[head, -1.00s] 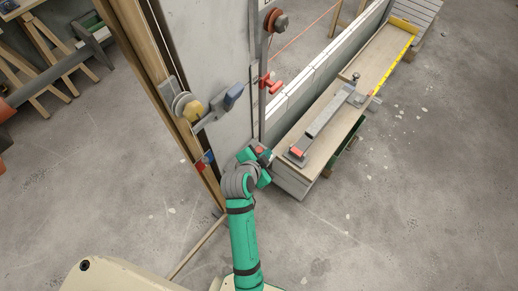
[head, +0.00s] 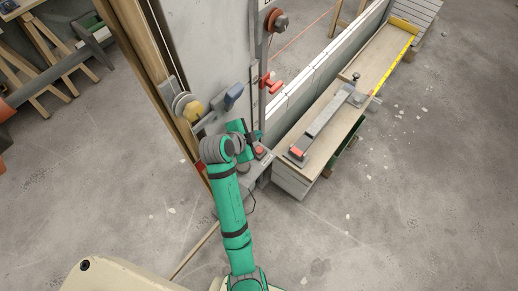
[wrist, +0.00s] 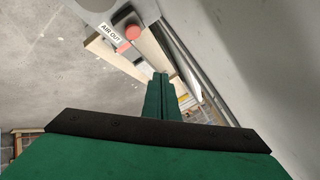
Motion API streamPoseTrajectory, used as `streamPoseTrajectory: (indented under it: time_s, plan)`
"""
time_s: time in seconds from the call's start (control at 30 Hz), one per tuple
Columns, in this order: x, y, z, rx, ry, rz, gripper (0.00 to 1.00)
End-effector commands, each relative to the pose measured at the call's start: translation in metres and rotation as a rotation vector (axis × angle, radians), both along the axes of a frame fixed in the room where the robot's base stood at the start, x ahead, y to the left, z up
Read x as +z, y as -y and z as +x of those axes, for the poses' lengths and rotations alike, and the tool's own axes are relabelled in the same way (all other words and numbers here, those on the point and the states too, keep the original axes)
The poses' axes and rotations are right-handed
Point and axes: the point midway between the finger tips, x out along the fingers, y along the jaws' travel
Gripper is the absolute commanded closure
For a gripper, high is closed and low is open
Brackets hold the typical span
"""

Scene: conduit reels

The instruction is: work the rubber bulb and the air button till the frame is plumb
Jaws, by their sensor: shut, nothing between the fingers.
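The door or wall frame shows as a wooden post (head: 160,75) beside a grey panel (head: 205,50) in the head view. A grey box with a red air button (head: 259,149) sits low by the panel. The wrist view shows its "AIR OUT" label (wrist: 110,33) and a red button (wrist: 132,32) beside it. My gripper (head: 257,135) is close to this box, partly hidden by my arm. In the wrist view its green fingers (wrist: 160,78) are together and empty, apart from the button in the picture. I cannot make out the rubber bulb for certain.
A plank bench (head: 350,85) with a grey red-ended tool (head: 325,118) stands to the right. A red clamp (head: 271,85), a blue-grey handle (head: 233,95) and a yellow part (head: 193,108) jut from the panel.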

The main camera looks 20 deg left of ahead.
Motion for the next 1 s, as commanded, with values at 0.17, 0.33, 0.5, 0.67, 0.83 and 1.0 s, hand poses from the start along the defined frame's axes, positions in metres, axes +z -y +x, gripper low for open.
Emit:
streamPoseTrajectory:
  time_s: [0.17, 0.33, 0.5, 0.67, 0.83, 1.0]
  plan:
    - [-0.021, 0.001, -0.001, 0.001, -0.004, -0.003, 1.00]
    - [-0.043, 0.000, -0.001, 0.002, -0.004, -0.003, 1.00]
    - [-0.062, 0.000, -0.001, 0.001, -0.003, -0.003, 1.00]
    - [-0.075, 0.001, -0.001, 0.000, -0.003, -0.002, 1.00]
    - [-0.080, 0.001, 0.000, 0.001, 0.000, -0.001, 1.00]
    - [-0.081, 0.000, 0.000, 0.001, 0.000, -0.001, 1.00]
